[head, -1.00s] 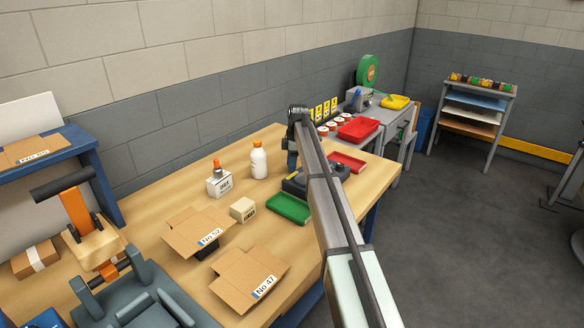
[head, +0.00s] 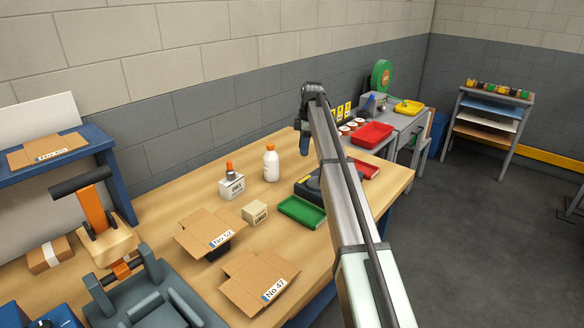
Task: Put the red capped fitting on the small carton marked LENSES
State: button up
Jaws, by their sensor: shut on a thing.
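My gripper (head: 304,151) hangs over the back of the workbench, left of the red trays and above the dark flat device. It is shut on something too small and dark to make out. A small fitting with an orange-red cap (head: 229,166) stands upright on a white carton (head: 232,188). A smaller beige carton (head: 256,212) sits in front of it, to the right. Both cartons bear dark print too small to read surely, so I cannot tell which is marked LENSES. My gripper is well right of both and higher.
A white bottle (head: 271,165) stands behind the cartons. A green tray (head: 302,212) and the dark flat device (head: 308,188) are to the right. Open boxes No 52 (head: 200,226) and No 47 (head: 240,290) lie in front. Bare wood is left of the white carton.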

jog(key=s+a+r, duration=0.3)
jog(key=s+a, duration=0.7)
jog(key=s, duration=0.1)
jog(key=r+m, duration=0.2)
send_over(252, 207)
jog(key=shift+d+f, duration=0.15)
jog(key=shift+f, duration=2.15)
jog(key=shift+d+f, duration=0.15)
jog(key=shift+f, duration=2.15)
jog(key=shift+f, duration=0.15)
jog(key=o, duration=1.1)
jog(key=shift+c, duration=0.2)
notch_tip(252, 207, up, 12)
jog(key=d, duration=0.1)
jog(key=shift+s+d, duration=0.15)
jog(key=shift+d, duration=0.05)
